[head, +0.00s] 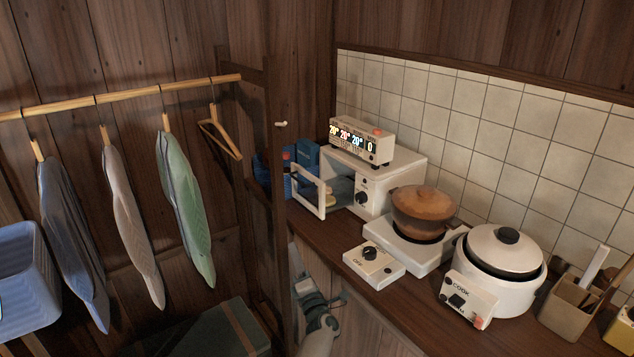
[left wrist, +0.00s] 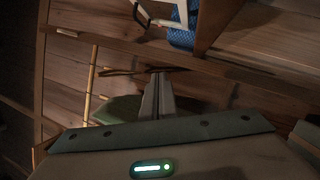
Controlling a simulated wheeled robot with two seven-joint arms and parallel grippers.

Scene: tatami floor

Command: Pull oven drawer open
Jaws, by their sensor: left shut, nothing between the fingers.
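The white oven (head: 376,175) stands on the counter against the tiled wall. Its front is open, with a white frame (head: 309,190) standing out to the left and some items inside. I cannot make out a separate drawer. In the left wrist view, a white frame (left wrist: 163,14) shows at the top. My left gripper (head: 303,279) is low beside the counter's front, below the oven and apart from it. In the left wrist view its fingers (left wrist: 157,73) are together and empty. My right gripper is not in view.
A dark wooden post (head: 277,150) stands just left of the oven. Blue containers (head: 300,157) sit behind the open frame. A display box (head: 362,141) rests on the oven. A brown pot (head: 423,212) and white cooker (head: 503,262) stand to the right. Clothes hang at left.

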